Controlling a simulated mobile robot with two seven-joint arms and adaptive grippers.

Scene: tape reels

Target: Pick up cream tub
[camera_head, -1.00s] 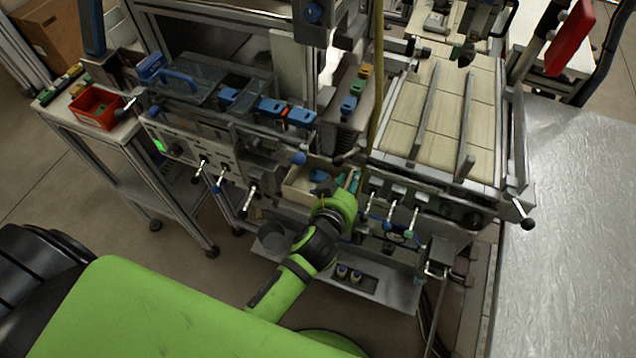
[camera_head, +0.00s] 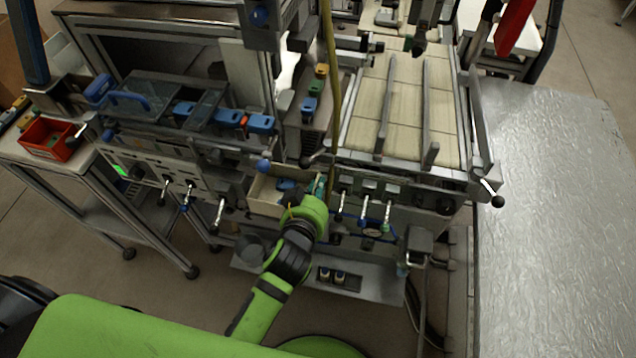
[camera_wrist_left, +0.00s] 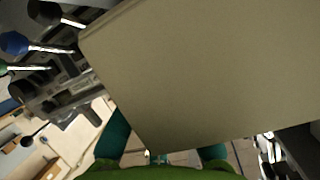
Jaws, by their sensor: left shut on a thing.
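The cream tub (camera_head: 263,197) is an open, box-like container at the front of the machine in the head view, with a blue thing (camera_head: 286,184) showing inside it. My left gripper (camera_head: 318,187) reaches it from the front, its teal fingers at the tub's right side, shut on it. In the left wrist view the tub (camera_wrist_left: 205,70) is a large plain beige surface filling much of the picture, between and beyond the teal fingers (camera_wrist_left: 162,150). My green arm hides part of the tub's front right. My right gripper is not in view.
Levers (camera_head: 364,210) stick out from the machine front just right of my gripper. A red bin (camera_head: 47,139) sits on a side table at the left. A metal-topped table (camera_head: 560,220) fills the right.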

